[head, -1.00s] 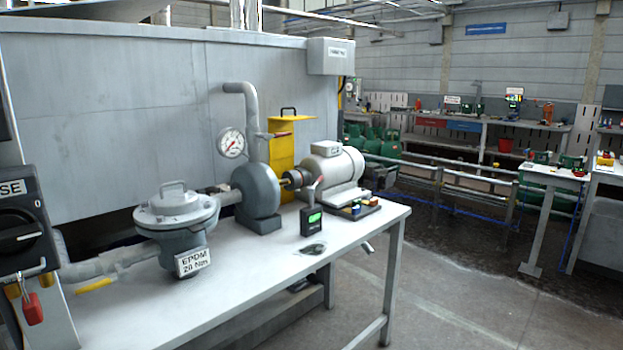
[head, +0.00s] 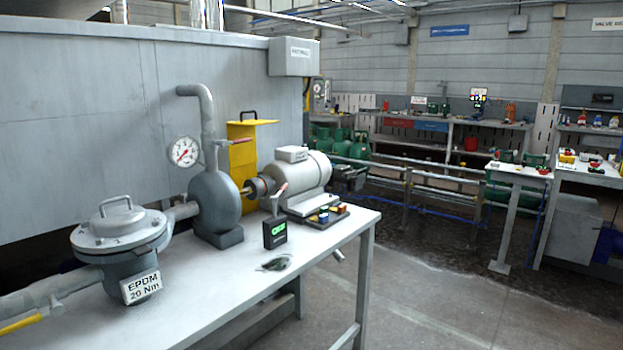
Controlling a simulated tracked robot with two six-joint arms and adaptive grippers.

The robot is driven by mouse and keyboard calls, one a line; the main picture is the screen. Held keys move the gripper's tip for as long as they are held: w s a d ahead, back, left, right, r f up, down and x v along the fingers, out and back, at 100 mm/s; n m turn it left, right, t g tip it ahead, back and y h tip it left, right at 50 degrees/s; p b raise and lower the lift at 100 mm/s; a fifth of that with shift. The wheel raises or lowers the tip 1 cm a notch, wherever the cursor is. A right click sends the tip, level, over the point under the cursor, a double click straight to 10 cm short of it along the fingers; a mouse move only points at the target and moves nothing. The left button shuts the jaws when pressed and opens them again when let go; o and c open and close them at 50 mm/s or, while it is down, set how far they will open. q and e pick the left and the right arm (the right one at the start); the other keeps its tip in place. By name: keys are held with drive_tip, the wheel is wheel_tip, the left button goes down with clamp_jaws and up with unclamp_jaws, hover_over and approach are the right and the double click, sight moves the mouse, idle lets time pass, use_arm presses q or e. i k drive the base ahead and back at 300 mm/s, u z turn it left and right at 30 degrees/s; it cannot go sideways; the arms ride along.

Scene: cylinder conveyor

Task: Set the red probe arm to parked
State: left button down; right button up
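I cannot make out a red probe arm for certain in the head view. A small red-tipped lever (head: 279,190) stands up behind a black meter (head: 275,232) with a green display on the near workbench (head: 190,305). Neither of my grippers is in view.
The bench also holds a valve body with an EPDM 20 Nm label (head: 141,286), a motor (head: 298,174) and dark goggles (head: 276,263). Pipe rails (head: 420,170) stand beyond it. More benches (head: 455,121) line the back. The floor at right front (head: 450,315) is clear.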

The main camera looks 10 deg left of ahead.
sight(274, 200)
drive_tip(key=z, duration=0.45)
drive_tip(key=i, duration=1.85)
drive_tip(key=u, duration=0.8)
drive_tip(key=k, duration=0.75)
drive_tip(key=u, duration=0.15)
drive_tip(key=i, duration=0.85)
drive_tip(key=z, duration=0.1)
